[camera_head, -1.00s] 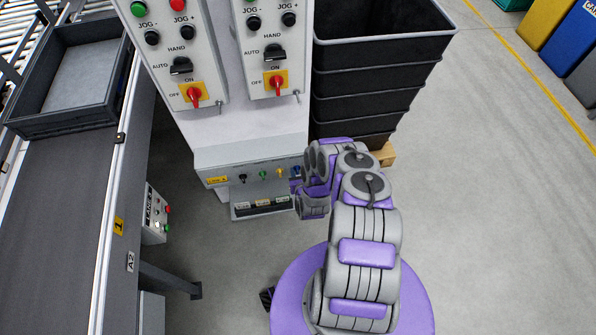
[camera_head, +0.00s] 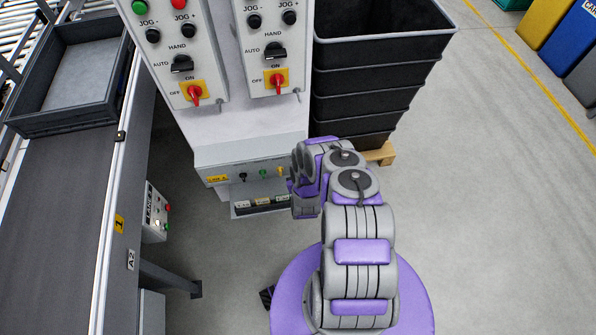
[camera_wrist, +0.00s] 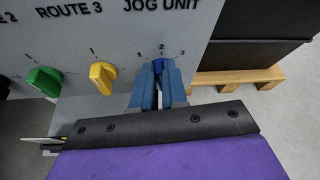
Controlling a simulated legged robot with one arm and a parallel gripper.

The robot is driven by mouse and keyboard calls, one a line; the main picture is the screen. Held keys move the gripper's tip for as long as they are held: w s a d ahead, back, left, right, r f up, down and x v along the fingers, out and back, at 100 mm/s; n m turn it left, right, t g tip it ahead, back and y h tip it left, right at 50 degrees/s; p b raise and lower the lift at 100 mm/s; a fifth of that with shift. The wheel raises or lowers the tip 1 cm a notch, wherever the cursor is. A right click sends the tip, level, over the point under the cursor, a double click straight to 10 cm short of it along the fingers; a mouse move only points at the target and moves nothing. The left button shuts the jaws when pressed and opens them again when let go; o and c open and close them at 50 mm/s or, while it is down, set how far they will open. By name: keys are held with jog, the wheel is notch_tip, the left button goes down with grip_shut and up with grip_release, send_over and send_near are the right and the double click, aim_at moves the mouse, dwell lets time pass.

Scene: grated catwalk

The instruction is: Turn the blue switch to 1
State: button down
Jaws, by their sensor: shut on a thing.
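The blue switch (camera_wrist: 158,66) is on the panel under the label JOG UNIT in the wrist view. Marks 1, 2 and 3 run left to right above it, and its visible top is near 2. My gripper (camera_wrist: 159,88) is shut on the blue switch, with one blue-grey finger on each side. The fingers hide most of the switch, so its exact angle is hard to tell. In the head view my gripper (camera_head: 305,205) is at the right end of the lower panel, and the arm hides the blue switch.
A yellow switch (camera_wrist: 102,77) and a green switch (camera_wrist: 44,82) sit left of the blue one. Stacked black bins (camera_head: 380,75) stand on a wooden pallet (camera_head: 383,153) at the right. A conveyor (camera_head: 60,210) runs along the left.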

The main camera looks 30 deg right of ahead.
jog(key=shift+a+n, duration=0.15)
jog(key=shift+n, duration=0.15)
jog(key=c, duration=1.2)
grip_release()
jog(key=shift+o, duration=0.2)
